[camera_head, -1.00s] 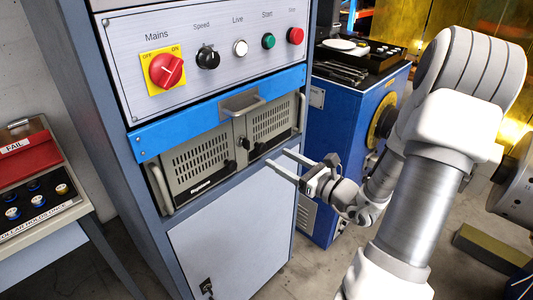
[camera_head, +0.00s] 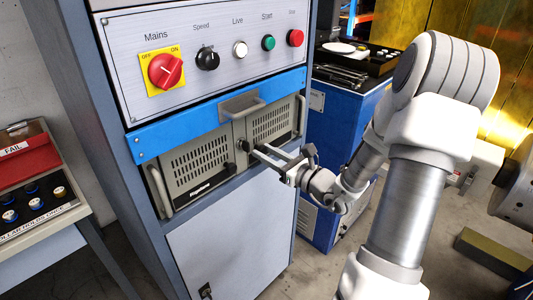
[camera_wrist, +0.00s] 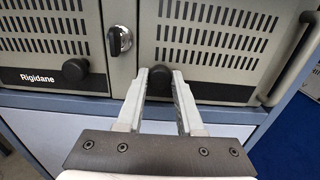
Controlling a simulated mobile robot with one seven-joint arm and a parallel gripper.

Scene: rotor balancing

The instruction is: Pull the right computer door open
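The right computer door (camera_head: 275,124) is a beige panel with slotted vents, shut flush beside the left door (camera_head: 200,163). It fills the upper right of the wrist view (camera_wrist: 215,50). Its black round knob (camera_wrist: 209,83) is at its lower left. My gripper (camera_wrist: 162,76) is open and empty, its fingertips close to the door front. In the head view my gripper (camera_head: 260,155) is at the knob and covers part of that area. I cannot tell whether it touches.
The left door has its own black knob (camera_wrist: 75,70), with a silver lock (camera_wrist: 119,40) between the doors. A handle (camera_wrist: 298,55) stands out at the computer's right edge. A control panel (camera_head: 215,25) is above. A blue machine (camera_head: 345,125) stands to the right.

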